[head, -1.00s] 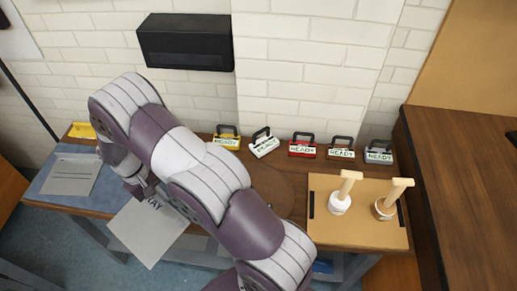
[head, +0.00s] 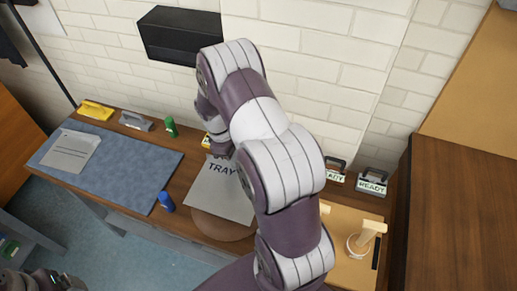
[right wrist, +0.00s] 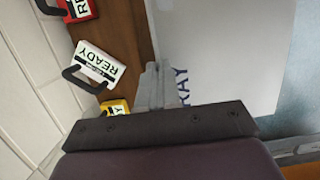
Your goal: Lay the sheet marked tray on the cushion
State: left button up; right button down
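The white sheet marked TRAY (head: 222,190) is in the middle of the head view, held at its back edge. It also fills the upper right of the right wrist view (right wrist: 225,50). My right gripper (right wrist: 152,88) is shut on the sheet's edge; in the head view my right arm mostly hides it. A round brown disc (head: 222,230), perhaps the cushion, shows from under the sheet's front edge. Whether the sheet touches it I cannot tell. Part of what seems my left gripper (head: 40,282) shows at the bottom left; its fingers are unclear.
A blue mat (head: 125,175) with another sheet (head: 70,152) lies left. A blue cylinder (head: 166,201) stands at its front corner and a green one (head: 171,127) behind. READY-marked boxes (head: 372,183) line the wall. A tan board (head: 345,220) lies right.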

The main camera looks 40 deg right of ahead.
jog(key=shift+a+f+b, duration=0.65)
jog(key=shift+f+b, duration=0.2)
jog(key=shift+b, duration=0.2)
jog(key=f+b, duration=0.2)
jog(key=f, duration=0.1)
jog(key=shift+d+f+b, duration=0.1)
jog(key=shift+d+b, duration=0.2)
jog(key=shift+d, duration=0.1)
jog(key=shift+f, duration=0.4)
jog(key=shift+a+f, duration=0.15)
jog(key=shift+a, duration=0.05)
pick_arm(q)
jog(key=f, duration=0.3)
jog(key=a+f, duration=0.1)
jog(key=f, duration=0.1)
jog(key=shift+f, duration=0.25)
jog(key=shift+d, duration=0.1)
pick_arm(e)
jog(key=shift+d, duration=0.1)
pick_arm(q)
jog(key=shift+r, duration=0.1)
jog(key=shift+r, duration=0.35)
pick_arm(e)
jog(key=shift+f, duration=0.15)
